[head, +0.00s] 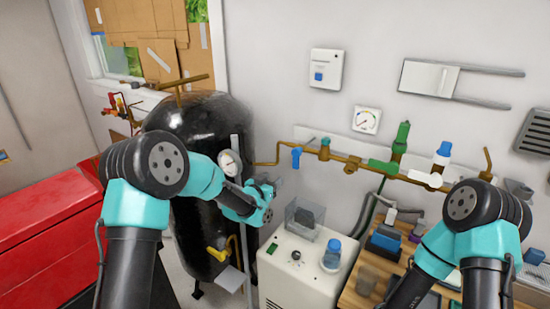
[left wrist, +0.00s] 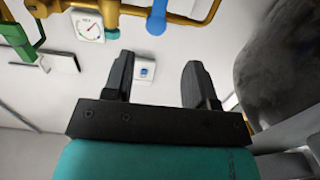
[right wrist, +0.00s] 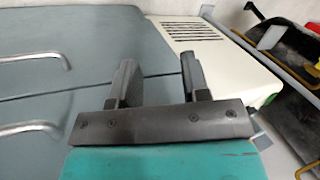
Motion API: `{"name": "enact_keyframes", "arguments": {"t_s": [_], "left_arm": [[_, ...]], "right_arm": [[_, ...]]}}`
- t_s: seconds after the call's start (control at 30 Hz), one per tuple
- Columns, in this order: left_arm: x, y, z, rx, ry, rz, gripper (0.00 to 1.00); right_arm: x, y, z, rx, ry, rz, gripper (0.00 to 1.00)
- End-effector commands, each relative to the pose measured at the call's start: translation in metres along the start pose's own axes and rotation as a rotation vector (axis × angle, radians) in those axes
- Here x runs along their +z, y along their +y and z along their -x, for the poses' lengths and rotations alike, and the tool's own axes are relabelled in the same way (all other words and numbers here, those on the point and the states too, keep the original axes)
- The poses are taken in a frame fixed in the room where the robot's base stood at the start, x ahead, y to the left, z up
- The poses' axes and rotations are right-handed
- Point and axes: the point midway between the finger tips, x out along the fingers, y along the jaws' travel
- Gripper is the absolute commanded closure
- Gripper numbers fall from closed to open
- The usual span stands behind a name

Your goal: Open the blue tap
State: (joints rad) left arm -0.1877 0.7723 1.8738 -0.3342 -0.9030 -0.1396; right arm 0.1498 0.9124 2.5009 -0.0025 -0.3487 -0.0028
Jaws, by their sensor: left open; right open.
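The blue tap (head: 296,157) hangs on the brass pipe along the back wall, its handle pointing down. In the left wrist view the blue tap (left wrist: 156,18) appears at the top edge, beyond the fingertips and apart from them. My left gripper (head: 275,184) is below and slightly left of the tap in the head view. Its two fingers (left wrist: 158,68) are apart with nothing between them. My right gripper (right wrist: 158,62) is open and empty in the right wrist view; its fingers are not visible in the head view.
The brass pipe (head: 270,163) also carries a green valve (head: 400,138) and a gauge (head: 366,120) is on the wall above it. A black tank (head: 200,120) stands left of the tap. A white cabinet (head: 290,270) with a clear box on it stands below.

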Motion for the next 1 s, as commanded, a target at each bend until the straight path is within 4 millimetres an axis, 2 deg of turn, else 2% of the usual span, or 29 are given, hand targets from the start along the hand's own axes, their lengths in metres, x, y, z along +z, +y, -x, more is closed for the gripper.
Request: {"name": "enact_keyframes", "arguments": {"t_s": [0.03, 0.1, 0.4, 0.57, 0.77, 1.0], "left_arm": [[-0.01, 0.003, -0.004, 0.006, 0.026, -0.011, 0.48], [-0.015, 0.004, -0.006, 0.008, 0.039, -0.017, 0.48], [-0.014, 0.003, -0.006, 0.007, 0.035, -0.016, 0.48], [-0.013, 0.003, -0.014, 0.007, 0.034, -0.015, 0.48], [-0.014, 0.003, -0.037, 0.007, 0.034, -0.016, 0.48], [-0.015, 0.004, -0.074, 0.007, 0.034, -0.015, 0.48]], "right_arm": [[0.0, 0.0, 0.0, 0.0, 0.0, -0.001, 0.57], [0.0, 0.0, 0.0, 0.0, 0.0, -0.001, 0.57], [0.0, 0.0, 0.0, 0.0, 0.0, -0.001, 0.57], [0.0, 0.0, 0.0, 0.0, 0.0, 0.0, 0.57], [0.0, 0.0, 0.0, 0.0, 0.0, 0.0, 0.57], [0.0, 0.0, 0.0, 0.0, 0.0, 0.0, 0.57]]}}
